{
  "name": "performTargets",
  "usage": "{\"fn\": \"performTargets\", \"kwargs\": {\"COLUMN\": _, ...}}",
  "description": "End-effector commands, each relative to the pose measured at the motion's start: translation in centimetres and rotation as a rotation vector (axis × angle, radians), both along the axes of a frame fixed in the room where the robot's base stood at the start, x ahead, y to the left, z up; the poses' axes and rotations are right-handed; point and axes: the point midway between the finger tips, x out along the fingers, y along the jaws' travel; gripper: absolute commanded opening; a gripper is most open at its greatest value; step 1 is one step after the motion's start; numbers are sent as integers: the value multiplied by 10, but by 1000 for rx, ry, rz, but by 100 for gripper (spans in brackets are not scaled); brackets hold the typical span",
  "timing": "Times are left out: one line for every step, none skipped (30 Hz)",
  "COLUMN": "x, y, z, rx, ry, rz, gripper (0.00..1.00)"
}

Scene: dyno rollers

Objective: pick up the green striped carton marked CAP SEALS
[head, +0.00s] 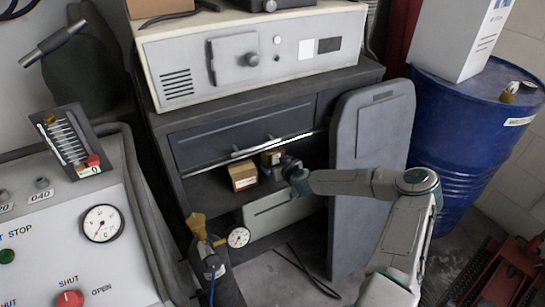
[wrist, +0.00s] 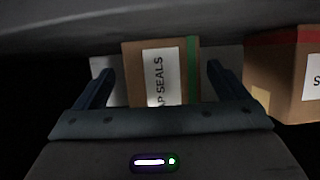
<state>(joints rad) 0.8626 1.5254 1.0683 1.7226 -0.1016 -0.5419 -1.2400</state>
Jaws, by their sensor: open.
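The green striped carton (wrist: 152,82) is straight ahead in the wrist view, brown with a vertical green stripe at its right and a white label reading "AP SEALS", its first letter cut off or hidden. My gripper (wrist: 159,70) is open, with one finger at each side of the carton in the picture. I cannot tell how far the fingers reach along it. In the head view, my gripper (head: 280,165) is inside the cabinet's open shelf, beside two small cartons. Their stripes are too small to tell which is which there.
A red striped carton (wrist: 275,82) stands close at the right in the wrist view. The shelf's dark ceiling (wrist: 140,20) is low overhead. A blue drum (head: 460,130) is farther right.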

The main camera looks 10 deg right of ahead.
Motion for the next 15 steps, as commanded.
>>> {"fn": "performTargets", "kwargs": {"x": 5, "y": 3, "z": -5, "rx": 5, "ry": 2, "rz": -1, "gripper": 94}}
{"fn": "performTargets", "kwargs": {"x": 9, "y": 4, "z": -7, "rx": 3, "ry": 2, "rz": -2, "gripper": 94}}
{"fn": "performTargets", "kwargs": {"x": 14, "y": 7, "z": -9, "rx": 5, "ry": 3, "rz": -1, "gripper": 94}}
{"fn": "performTargets", "kwargs": {"x": 17, "y": 9, "z": -11, "rx": 5, "ry": 2, "rz": 0, "gripper": 94}}
{"fn": "performTargets", "kwargs": {"x": 20, "y": 9, "z": -13, "rx": 4, "ry": 2, "rz": -1, "gripper": 94}}
{"fn": "performTargets", "kwargs": {"x": 25, "y": 10, "z": -14, "rx": 2, "ry": 2, "rz": -1, "gripper": 94}}
{"fn": "performTargets", "kwargs": {"x": 28, "y": 11, "z": -15, "rx": 3, "ry": 2, "rz": -2, "gripper": 94}}
{"fn": "performTargets", "kwargs": {"x": 30, "y": 12, "z": -16, "rx": 3, "ry": 2, "rz": 0, "gripper": 94}}
{"fn": "performTargets", "kwargs": {"x": 33, "y": 13, "z": -17, "rx": 2, "ry": 2, "rz": 0, "gripper": 94}}
{"fn": "performTargets", "kwargs": {"x": 34, "y": 13, "z": -18, "rx": 1, "ry": 1, "rz": 1, "gripper": 94}}
{"fn": "performTargets", "kwargs": {"x": 36, "y": 13, "z": -18, "rx": 2, "ry": 1, "rz": -1, "gripper": 94}}
{"fn": "performTargets", "kwargs": {"x": 36, "y": 13, "z": -19, "rx": 2, "ry": 1, "rz": -1, "gripper": 94}}
{"fn": "performTargets", "kwargs": {"x": 37, "y": 13, "z": -19, "rx": 1, "ry": 1, "rz": 0, "gripper": 94}}
{"fn": "performTargets", "kwargs": {"x": 37, "y": 13, "z": -19, "rx": 1, "ry": 1, "rz": 1, "gripper": 94}}
{"fn": "performTargets", "kwargs": {"x": 37, "y": 13, "z": -19, "rx": 1, "ry": 1, "rz": 1, "gripper": 94}}
